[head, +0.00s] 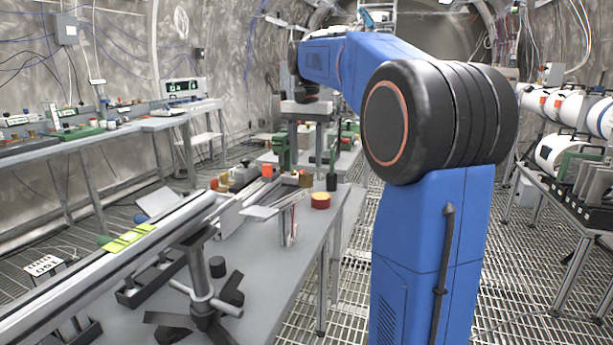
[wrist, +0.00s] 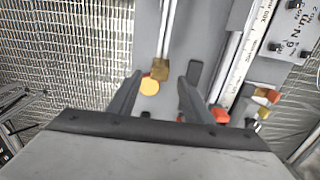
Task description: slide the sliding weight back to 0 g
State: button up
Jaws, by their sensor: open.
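A small brass block (wrist: 161,69) sits on a thin pale rod (wrist: 167,28) in the wrist view; it looks like the sliding weight, but I cannot read any gram marks on the rod. A yellow-orange disc (wrist: 150,86) lies just below the block in the picture. My gripper (wrist: 161,78) is open and empty, its two dark fingers on either side of the block in the picture. I cannot tell the height between fingertips and block. In the head view my blue arm reaches over the grey bench (head: 275,262), and the fingers cannot be made out.
A white printed scale (wrist: 237,75) and a lettered plate (wrist: 290,28) lie to the right in the wrist view, near a red-orange piece (wrist: 220,115). In the head view a long metal rail (head: 100,262) and a clamp stand (head: 203,285) occupy the near bench.

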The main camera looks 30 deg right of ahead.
aim_at(307, 174)
jog(key=shift+f, duration=3.05)
